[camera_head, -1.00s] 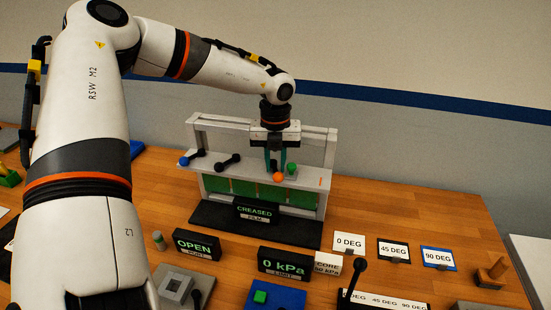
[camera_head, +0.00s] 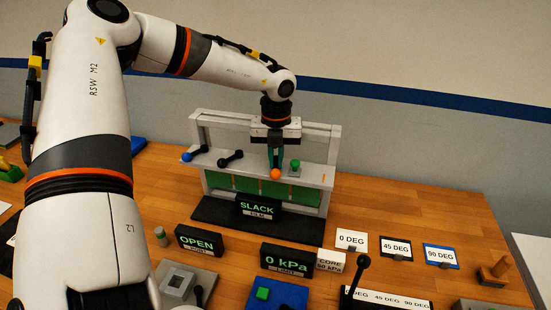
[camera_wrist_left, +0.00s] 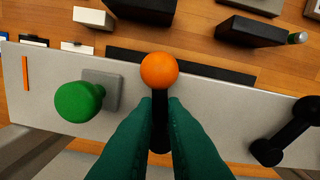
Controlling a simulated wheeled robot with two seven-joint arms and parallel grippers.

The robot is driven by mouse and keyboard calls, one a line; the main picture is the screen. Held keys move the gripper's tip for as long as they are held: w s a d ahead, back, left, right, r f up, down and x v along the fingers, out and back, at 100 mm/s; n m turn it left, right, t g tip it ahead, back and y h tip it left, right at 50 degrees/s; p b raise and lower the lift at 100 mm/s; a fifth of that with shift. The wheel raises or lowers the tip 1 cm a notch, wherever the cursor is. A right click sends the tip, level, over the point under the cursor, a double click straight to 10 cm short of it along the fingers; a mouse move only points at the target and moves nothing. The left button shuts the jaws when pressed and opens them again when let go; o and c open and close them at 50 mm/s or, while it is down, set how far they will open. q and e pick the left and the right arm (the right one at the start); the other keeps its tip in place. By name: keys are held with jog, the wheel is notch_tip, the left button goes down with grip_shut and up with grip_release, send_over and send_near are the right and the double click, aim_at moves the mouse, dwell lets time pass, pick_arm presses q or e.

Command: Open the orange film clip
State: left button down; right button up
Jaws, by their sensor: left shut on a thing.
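The orange film clip (camera_head: 276,175) is an orange ball on a black lever, on the grey shelf of the film frame (camera_head: 318,172). In the left wrist view the orange ball (camera_wrist_left: 159,70) sits just past my green fingertips. My left gripper (camera_head: 276,163) points down at the clip from above. In the left wrist view the fingers (camera_wrist_left: 160,105) are shut on the clip's black lever, with the ball beyond their tips. The clip's base is partly hidden between the fingers. My right gripper is not in view.
A green knob (camera_head: 295,163) stands close to the right of the clip. A black lever (camera_head: 231,158) and a blue-tipped lever (camera_head: 188,156) are on the shelf's left. A display reading SLACK (camera_head: 259,205) stands in front. Angle signs (camera_head: 396,249) stand to the right.

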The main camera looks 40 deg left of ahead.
pick_arm(q)
jog(key=m+b, duration=0.1)
jog(key=b, duration=0.1)
jog(key=m+b, duration=0.1)
jog(key=b, duration=0.1)
jog(key=m+b, duration=0.2)
jog(key=shift+s+a+f, duration=0.1)
jog(key=shift+s+f, duration=0.1)
jog(key=shift+f, duration=0.05)
jog(key=shift+a+m+b, duration=0.1)
jog(key=shift+m+b, duration=0.2)
jog(key=shift+m, duration=0.2)
jog(key=m, duration=0.1)
jog(key=m+b, duration=0.1)
jog(key=shift+s+a+r+m+b, duration=0.15)
jog(key=shift+a+m+b, duration=0.1)
jog(key=shift+m+b, duration=0.05)
jog(key=shift+s+a+r+m+b, duration=0.1)
jog(key=shift+a+m+b, duration=0.15)
jog(key=shift+m, duration=0.65)
jog(key=shift+a+m+b, duration=0.1)
jog(key=shift+m+b, duration=0.2)
jog(key=shift+m, duration=0.6)
jog(key=c, duration=1.7)
grip_release()
jog(key=shift+r, duration=0.15)
